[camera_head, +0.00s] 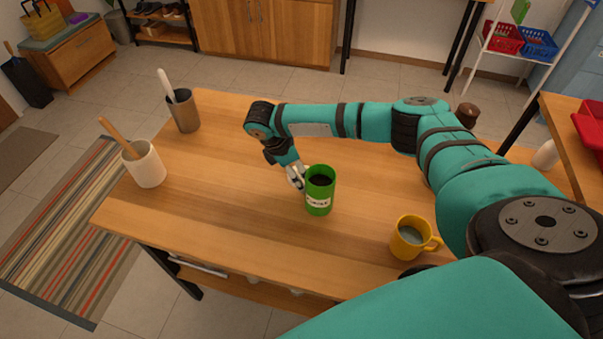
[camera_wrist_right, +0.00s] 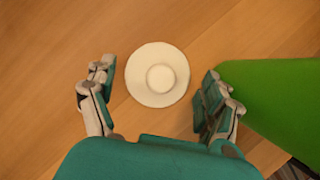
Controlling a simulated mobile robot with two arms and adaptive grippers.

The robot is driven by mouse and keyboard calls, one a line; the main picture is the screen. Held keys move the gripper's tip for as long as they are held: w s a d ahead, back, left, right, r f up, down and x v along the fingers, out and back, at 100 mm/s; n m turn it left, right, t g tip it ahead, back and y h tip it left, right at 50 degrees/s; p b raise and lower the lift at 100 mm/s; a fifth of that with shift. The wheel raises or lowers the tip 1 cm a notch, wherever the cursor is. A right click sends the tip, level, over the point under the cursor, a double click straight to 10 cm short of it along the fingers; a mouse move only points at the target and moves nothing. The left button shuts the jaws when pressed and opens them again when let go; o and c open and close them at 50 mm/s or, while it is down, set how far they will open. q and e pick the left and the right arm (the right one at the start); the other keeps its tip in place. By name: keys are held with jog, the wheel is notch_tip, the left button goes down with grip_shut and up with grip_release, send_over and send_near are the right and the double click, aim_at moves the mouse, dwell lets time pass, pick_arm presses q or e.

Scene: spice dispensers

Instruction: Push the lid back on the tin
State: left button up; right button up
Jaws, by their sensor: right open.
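The green tin (camera_head: 319,200) stands upright on the table, open at the top with dark contents and a pale label band. In the right wrist view its green side (camera_wrist_right: 285,95) fills the right edge. The lid, a round white disc with a raised round centre (camera_wrist_right: 158,77), lies on the wood to the left of the tin. My right gripper (camera_head: 296,178) points down just left of the tin. In the wrist view its open fingers are on either side of the lid, apart from it. In the head view I cannot make out the lid. My left gripper is not in view.
A yellow mug (camera_head: 408,240) stands near the front edge. A white pot (camera_head: 146,168) with a wooden utensil and a brown metal cup (camera_head: 184,112) stand at the left. A dark brown-topped jar (camera_head: 467,114) stands behind my right arm. The table's left half is mostly clear.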

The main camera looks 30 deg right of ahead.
jog(key=shift+d+f, duration=0.1)
jog(key=shift+f, duration=0.2)
jog(key=c, duration=0.8)
notch_tip(320, 180, up, 18)
jog(key=shift+r, duration=0.1)
dwell(0.4)
